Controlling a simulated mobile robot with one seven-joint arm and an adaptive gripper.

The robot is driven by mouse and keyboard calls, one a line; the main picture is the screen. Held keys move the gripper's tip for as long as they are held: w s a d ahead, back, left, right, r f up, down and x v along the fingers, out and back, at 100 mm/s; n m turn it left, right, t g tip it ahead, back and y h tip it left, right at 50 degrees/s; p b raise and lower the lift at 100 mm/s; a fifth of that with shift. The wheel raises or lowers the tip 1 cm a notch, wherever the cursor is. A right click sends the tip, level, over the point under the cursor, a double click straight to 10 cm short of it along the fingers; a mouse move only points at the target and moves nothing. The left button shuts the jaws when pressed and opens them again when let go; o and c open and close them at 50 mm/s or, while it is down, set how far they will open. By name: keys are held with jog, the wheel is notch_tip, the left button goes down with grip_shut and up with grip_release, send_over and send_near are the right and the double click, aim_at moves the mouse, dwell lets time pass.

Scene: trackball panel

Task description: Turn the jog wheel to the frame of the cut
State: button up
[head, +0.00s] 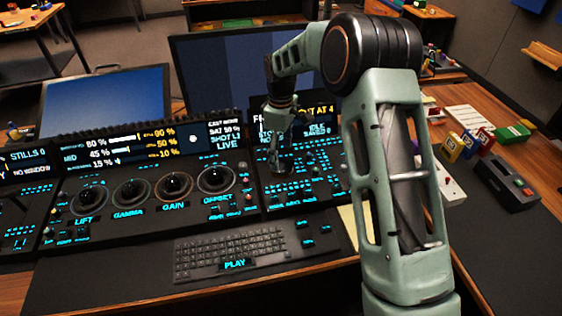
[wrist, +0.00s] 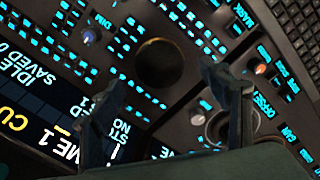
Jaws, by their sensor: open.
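The jog wheel (wrist: 158,64) is a dark round disc on the black panel, seen in the wrist view between and just beyond my fingertips. My gripper (wrist: 162,80) is open, with one finger to each side of the wheel in that picture. I cannot tell the height of the fingertips above it. In the head view my gripper (head: 283,145) hangs over the right panel section and hides much of the wheel area. The right display (head: 318,115) shows part of a cut line and "IDLE", partly covered by my arm; the wrist view shows "SAVED 0".
Several trackballs with rings, such as the offset one (head: 216,180), stand left on the panel. A keyboard (head: 230,252) lies in front. Monitors (head: 110,100) stand behind. Coloured boxes (head: 467,145) and a black device (head: 507,183) are at the right.

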aim_at(281, 164)
jog(key=shift+f, duration=2.2)
jog(key=shift+c, duration=0.3)
jog(key=c, duration=1.1)
